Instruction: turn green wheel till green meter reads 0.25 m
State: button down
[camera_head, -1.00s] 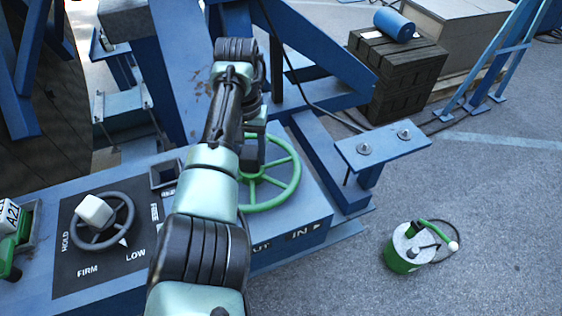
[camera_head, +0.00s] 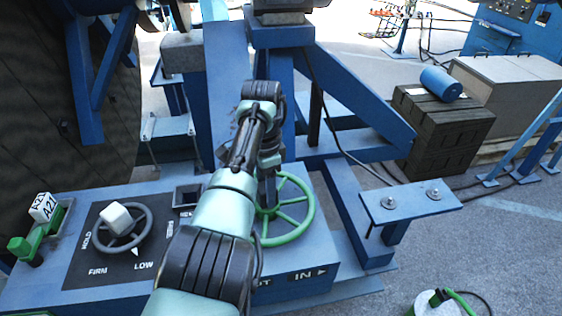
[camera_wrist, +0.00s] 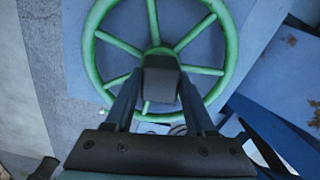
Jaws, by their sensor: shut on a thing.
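The green wheel (camera_head: 312,214) is a spoked ring on top of the blue console, right of my arm. It fills the upper middle of the wrist view (camera_wrist: 234,48). My gripper (camera_head: 268,192) reaches down to the wheel, with its fingers (camera_wrist: 160,85) in front of the hub and lower rim in the wrist view. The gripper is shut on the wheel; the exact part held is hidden. The console's front edge is marked "IN" (camera_head: 305,274) with an arrow to the right, and a partly covered "OUT" to its left. I see no readable green meter.
A grey handwheel (camera_head: 150,235) with a white block and marks HOLD, FIRM and LOW is left of my arm. A green lever with an A21 tag (camera_head: 42,207) is at far left. A blue bracket (camera_head: 410,203) stands right of the console. A green-white canister (camera_head: 433,304) is lower right.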

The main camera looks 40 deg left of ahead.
jog(key=shift+w+m, duration=0.1)
jog(key=shift+m, duration=1)
jog(key=shift+c, duration=1.2)
grip_release()
notch_tip(320, 180, up, 13)
jog(key=b, duration=0.2)
jog(key=shift+b, duration=0.4)
